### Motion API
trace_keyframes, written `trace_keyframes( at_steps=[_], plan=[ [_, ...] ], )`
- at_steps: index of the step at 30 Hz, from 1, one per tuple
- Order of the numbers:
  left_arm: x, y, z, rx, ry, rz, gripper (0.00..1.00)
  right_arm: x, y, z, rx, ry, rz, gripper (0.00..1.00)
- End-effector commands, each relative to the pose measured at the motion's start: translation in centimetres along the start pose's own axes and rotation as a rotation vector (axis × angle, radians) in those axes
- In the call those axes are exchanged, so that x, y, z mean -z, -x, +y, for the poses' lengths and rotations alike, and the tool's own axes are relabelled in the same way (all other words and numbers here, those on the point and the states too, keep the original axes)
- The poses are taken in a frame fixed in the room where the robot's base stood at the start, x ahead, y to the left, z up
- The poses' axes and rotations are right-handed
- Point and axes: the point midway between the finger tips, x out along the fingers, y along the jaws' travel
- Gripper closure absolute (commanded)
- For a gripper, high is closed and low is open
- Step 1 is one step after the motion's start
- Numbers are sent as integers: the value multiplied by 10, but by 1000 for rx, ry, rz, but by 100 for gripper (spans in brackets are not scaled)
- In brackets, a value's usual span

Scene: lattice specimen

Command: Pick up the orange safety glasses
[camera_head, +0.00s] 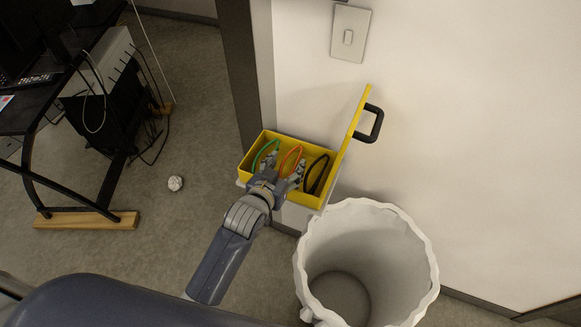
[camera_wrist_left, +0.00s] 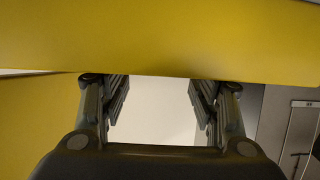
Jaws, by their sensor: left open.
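The orange safety glasses (camera_head: 292,152) stand in the middle of an open yellow box (camera_head: 262,133) in the head view. Green glasses (camera_head: 262,153) are to their left and black glasses (camera_head: 318,173) to their right. My left gripper (camera_head: 284,166) is open at the orange glasses, with a finger on either side of them in the picture. It hides their lower part, and I cannot tell whether it touches them. In the left wrist view my open fingers (camera_wrist_left: 150,95) show below a yellow surface; no glasses are visible there. My right gripper is not in view.
The box's yellow lid (camera_head: 349,137) stands open on the right, with a black handle (camera_head: 370,123). A white-lined bin (camera_head: 395,235) stands in front of the box at the right. A white wall is behind. Crumpled paper (camera_head: 175,183) lies on the floor near a black desk (camera_head: 40,118).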

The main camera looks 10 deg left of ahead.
Motion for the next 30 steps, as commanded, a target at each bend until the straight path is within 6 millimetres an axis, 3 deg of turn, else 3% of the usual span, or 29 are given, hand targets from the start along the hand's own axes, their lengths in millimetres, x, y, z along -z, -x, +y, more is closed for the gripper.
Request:
trace_keyframes(
  at_steps=[7, 17, 23, 30],
  plan=[
    [-1, -33, 0, 0, -1, 1, 44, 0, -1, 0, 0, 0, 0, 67],
    [-2, -39, 0, 0, -1, 0, 44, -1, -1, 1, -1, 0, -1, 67],
    [-2, -38, 0, 0, -1, 0, 86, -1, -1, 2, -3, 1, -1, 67],
    [-2, -38, 0, 0, -1, 0, 87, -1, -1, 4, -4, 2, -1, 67]
  ],
)
